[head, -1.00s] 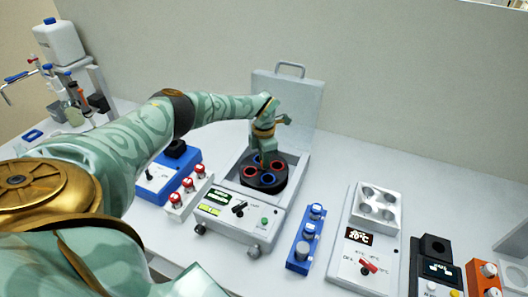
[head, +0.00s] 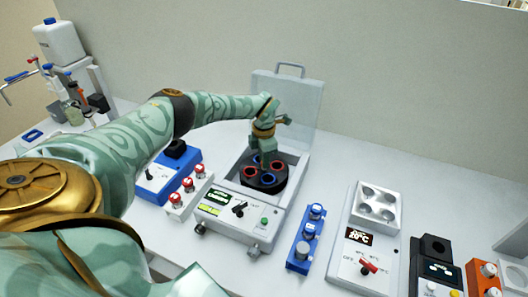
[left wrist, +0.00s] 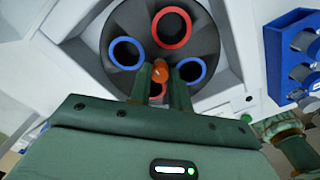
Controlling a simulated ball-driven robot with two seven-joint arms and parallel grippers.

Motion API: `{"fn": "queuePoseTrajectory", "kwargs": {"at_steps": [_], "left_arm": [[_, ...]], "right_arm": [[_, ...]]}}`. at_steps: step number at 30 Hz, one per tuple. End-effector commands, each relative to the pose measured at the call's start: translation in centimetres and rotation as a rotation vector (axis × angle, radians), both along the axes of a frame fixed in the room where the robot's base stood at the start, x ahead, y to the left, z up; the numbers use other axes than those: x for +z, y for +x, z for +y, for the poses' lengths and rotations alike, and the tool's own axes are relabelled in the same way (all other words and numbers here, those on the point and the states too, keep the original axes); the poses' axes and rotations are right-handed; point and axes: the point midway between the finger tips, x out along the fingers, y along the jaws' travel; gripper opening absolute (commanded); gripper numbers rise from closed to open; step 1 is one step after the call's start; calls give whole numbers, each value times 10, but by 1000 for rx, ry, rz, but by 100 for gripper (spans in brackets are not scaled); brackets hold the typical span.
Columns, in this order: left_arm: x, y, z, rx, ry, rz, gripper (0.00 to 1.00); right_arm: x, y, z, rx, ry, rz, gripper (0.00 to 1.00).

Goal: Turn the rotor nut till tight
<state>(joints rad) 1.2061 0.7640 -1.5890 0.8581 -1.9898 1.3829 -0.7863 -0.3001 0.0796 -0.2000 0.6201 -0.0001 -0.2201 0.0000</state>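The centrifuge (head: 232,217) stands in the middle of the bench with its lid (head: 290,105) raised. Its dark round rotor (head: 262,186) has red and blue ringed holes. The small orange rotor nut (left wrist: 160,71) shows at the rotor's middle in the left wrist view; in the head view my gripper covers it. My left gripper (head: 264,161) points down over the rotor's centre. In the left wrist view its two fingers (left wrist: 160,76) stand on either side of the nut and appear closed on it.
Left of the centrifuge are a rack of red-capped tubes (head: 187,192) and a blue device (head: 165,180). To its right are a blue rack (head: 303,246) and a heater block (head: 364,235). The raised lid stands close behind my gripper.

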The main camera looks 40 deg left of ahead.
Motion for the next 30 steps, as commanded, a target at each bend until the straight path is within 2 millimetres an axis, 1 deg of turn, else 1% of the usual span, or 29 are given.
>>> {"fn": "queuePoseTrajectory", "kwargs": {"at_steps": [1,3,11,14,17,20,27,30], "left_arm": [[2,2,1,1,2,-5,25],[2,1,1,1,2,-5,41],[1,1,0,1,1,-2,41],[7,1,0,0,0,-2,41],[23,1,1,1,1,-5,41],[48,2,1,0,1,-7,41],[113,1,1,1,2,-8,41],[135,1,1,1,1,-5,41]], "right_arm": [[0,0,0,0,0,0,36],[0,0,0,0,0,0,36],[0,0,0,0,0,0,36],[2,0,0,0,0,0,36],[6,1,0,0,-1,-1,36],[11,1,0,0,0,-3,36],[19,2,0,0,0,-5,36],[21,2,0,0,0,-5,36]]}}
